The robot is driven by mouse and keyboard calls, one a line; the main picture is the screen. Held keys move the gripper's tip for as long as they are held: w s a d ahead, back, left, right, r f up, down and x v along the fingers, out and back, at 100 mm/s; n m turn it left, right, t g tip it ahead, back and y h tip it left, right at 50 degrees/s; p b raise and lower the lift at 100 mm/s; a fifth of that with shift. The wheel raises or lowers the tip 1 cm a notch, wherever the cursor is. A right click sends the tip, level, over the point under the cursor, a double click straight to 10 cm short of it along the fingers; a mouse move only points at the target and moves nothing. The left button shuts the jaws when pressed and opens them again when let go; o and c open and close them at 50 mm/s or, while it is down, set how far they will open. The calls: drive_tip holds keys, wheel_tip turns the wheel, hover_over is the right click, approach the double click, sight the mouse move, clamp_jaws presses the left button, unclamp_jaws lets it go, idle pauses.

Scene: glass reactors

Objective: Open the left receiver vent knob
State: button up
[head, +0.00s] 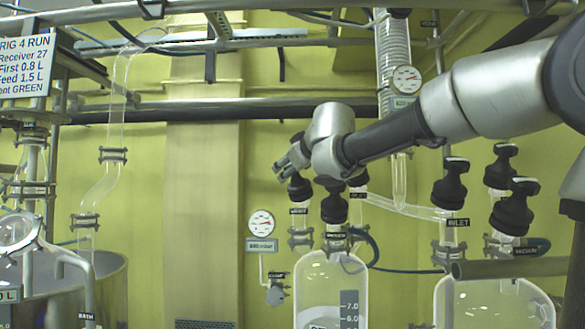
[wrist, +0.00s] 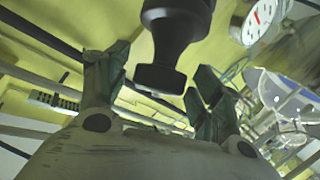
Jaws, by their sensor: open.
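The left receiver (head: 330,285) is a clear vessel with a printed scale, low in the middle of the head view.
The right receiver (head: 495,305) has its own black knobs, including one over the inlet label (head: 450,183). A round gauge (head: 262,223) is on the wall left of the left receiver. A glass column (head: 393,60) and pipes run behind my arm. A large metal vessel (head: 110,285) stands left.

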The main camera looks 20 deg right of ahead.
drive_tip(key=v, duration=1.1)
drive_tip(key=shift+s, duration=0.35)
drive_tip(key=shift+r, duration=0.15)
